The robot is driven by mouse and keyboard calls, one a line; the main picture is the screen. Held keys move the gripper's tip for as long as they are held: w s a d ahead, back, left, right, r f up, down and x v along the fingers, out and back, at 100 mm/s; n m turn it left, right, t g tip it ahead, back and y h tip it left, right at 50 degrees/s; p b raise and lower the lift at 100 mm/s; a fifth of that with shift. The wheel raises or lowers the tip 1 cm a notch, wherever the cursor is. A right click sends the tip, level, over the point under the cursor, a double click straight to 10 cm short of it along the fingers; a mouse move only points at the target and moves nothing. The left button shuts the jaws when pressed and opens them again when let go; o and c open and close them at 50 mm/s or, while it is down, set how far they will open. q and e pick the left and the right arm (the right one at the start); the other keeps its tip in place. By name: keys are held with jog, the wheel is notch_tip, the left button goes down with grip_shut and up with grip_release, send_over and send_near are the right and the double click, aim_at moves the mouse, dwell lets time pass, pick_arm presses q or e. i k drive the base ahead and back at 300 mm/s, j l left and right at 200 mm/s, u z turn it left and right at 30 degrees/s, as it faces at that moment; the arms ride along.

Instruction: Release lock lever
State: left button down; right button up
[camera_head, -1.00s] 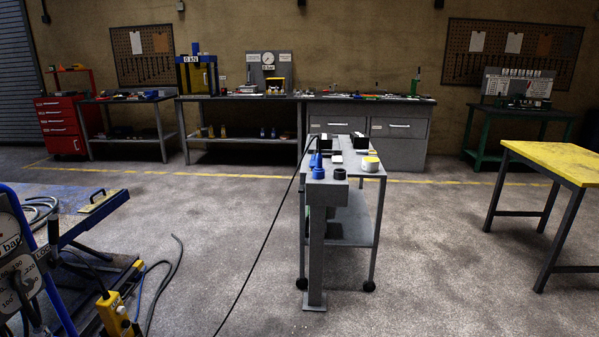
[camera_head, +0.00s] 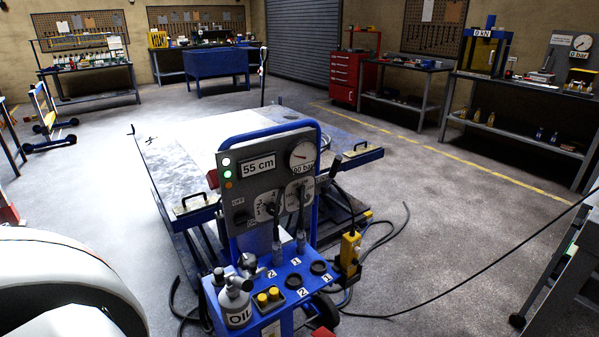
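The blue cart (camera_head: 285,270) stands in the middle foreground with an upright grey control panel (camera_head: 240,192). The panel carries a "55 cm" display (camera_head: 258,167), a round bar gauge (camera_head: 302,155) and lit indicator lamps (camera_head: 227,171). Two dark levers with grey lower ends, a left one (camera_head: 276,228) and a right one (camera_head: 301,220), stand in front of the panel's lower right part. The lettering by them is too small to tell which is the lock lever. Neither of my grippers is in view.
Behind the panel is a wide low platform (camera_head: 175,145) with handled blocks at its near corners. An oil can (camera_head: 235,303) stands on the cart's shelf. Open floor (camera_head: 430,210) extends right.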

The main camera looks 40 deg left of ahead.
aim_at(333, 173)
jog(key=u, duration=0.95)
jog(key=l+z, duration=0.1)
